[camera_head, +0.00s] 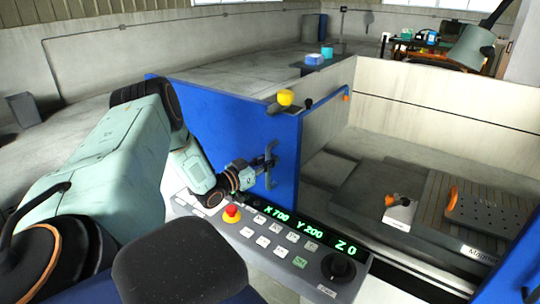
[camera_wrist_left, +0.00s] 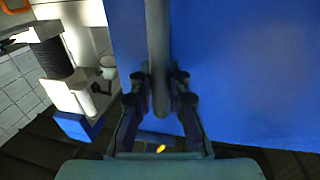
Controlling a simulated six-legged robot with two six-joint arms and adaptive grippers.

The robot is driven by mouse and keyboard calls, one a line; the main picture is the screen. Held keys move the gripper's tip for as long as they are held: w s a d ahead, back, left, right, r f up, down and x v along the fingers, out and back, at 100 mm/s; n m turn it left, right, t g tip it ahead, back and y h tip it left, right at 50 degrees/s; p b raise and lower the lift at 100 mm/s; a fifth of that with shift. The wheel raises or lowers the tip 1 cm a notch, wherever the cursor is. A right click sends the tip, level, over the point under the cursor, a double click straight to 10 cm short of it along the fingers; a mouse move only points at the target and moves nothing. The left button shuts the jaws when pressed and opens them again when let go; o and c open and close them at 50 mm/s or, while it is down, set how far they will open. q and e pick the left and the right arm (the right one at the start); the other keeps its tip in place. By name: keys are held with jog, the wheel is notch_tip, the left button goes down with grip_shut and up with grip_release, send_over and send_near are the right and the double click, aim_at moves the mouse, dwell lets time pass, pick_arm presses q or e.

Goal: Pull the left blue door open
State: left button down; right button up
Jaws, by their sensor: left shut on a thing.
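The left blue door (camera_head: 222,118) stands upright left of the machine's opening, with a wide gap to its right. Its grey bar handle (camera_head: 271,150) is on the door face near its right edge. My left gripper (camera_head: 268,166) is shut on this handle. In the left wrist view the handle (camera_wrist_left: 158,40) runs vertically between the two fingers (camera_wrist_left: 159,88), with the blue door (camera_wrist_left: 240,70) behind it. The handle's lower end shows between the fingers. My right gripper is not in view.
A control panel (camera_head: 282,246) with a red button (camera_head: 231,212) and green readouts lies just below the door. Another blue panel (camera_head: 516,262) is at the lower right edge. Inside the opening are a slotted plate (camera_head: 490,211) and a white block (camera_head: 400,212).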

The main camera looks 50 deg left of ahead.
pick_arm(q)
jog(key=c, duration=1.7)
grip_release()
jog(key=shift+s+f, duration=0.15)
jog(key=shift+f, duration=0.05)
jog(key=o, duration=0.4)
jog(key=shift+r, duration=0.15)
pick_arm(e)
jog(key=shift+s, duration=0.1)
